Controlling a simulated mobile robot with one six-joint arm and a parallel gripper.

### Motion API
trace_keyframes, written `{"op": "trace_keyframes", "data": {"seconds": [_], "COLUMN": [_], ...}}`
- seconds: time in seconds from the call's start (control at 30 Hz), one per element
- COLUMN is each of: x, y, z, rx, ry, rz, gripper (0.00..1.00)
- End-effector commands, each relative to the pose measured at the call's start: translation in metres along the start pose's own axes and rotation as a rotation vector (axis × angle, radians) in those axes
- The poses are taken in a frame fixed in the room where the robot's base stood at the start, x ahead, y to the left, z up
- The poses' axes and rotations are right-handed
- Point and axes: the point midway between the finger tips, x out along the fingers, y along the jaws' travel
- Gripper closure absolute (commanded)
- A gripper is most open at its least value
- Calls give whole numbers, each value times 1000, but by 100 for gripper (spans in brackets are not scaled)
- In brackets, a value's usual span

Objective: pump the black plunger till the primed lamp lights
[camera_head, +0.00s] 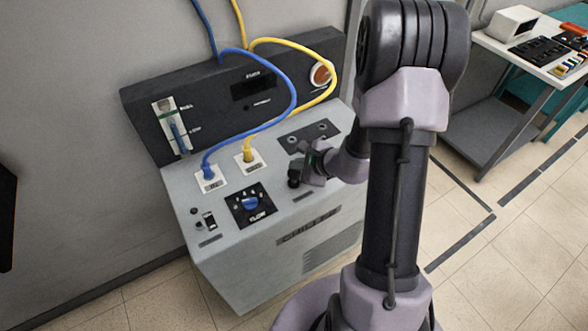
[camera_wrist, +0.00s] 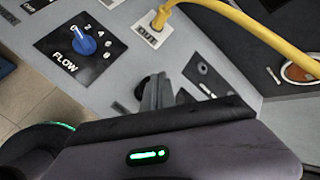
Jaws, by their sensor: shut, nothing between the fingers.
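The black plunger (camera_head: 293,181) stands on the grey sloping top of the chiller console, right of the blue flow knob. In the wrist view its dark cap (camera_wrist: 141,88) shows partly behind my fingers. My gripper (camera_head: 306,172) is shut and empty, right at the plunger; its fingers (camera_wrist: 158,92) look close to or touching the cap, and I cannot tell which. A small dark round spot (camera_head: 247,107) beside a small label on the upright black panel may be the primed lamp; it looks unlit and the label is too small to read.
A blue hose (camera_head: 294,95) and a yellow hose (camera_head: 333,88) arch over the console into two ports. The flow knob (camera_head: 250,203) and a small switch (camera_head: 209,220) sit to the left. A bench (camera_head: 490,45) stands at the right; the floor between is clear.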

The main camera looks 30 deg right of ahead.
Motion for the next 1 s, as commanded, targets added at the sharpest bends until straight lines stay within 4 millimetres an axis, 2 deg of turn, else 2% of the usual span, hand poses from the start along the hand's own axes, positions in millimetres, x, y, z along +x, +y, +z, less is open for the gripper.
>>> {"op": "trace_keyframes", "data": {"seconds": [0.37, 0.83, 1.0], "x": [-3, -34, -37], "y": [-2, -25, -27], "z": [2, 25, 27], "rx": [0, 0, -1], "ry": [0, 0, 0], "rz": [0, 0, 0], "gripper": [100, 100, 100]}}
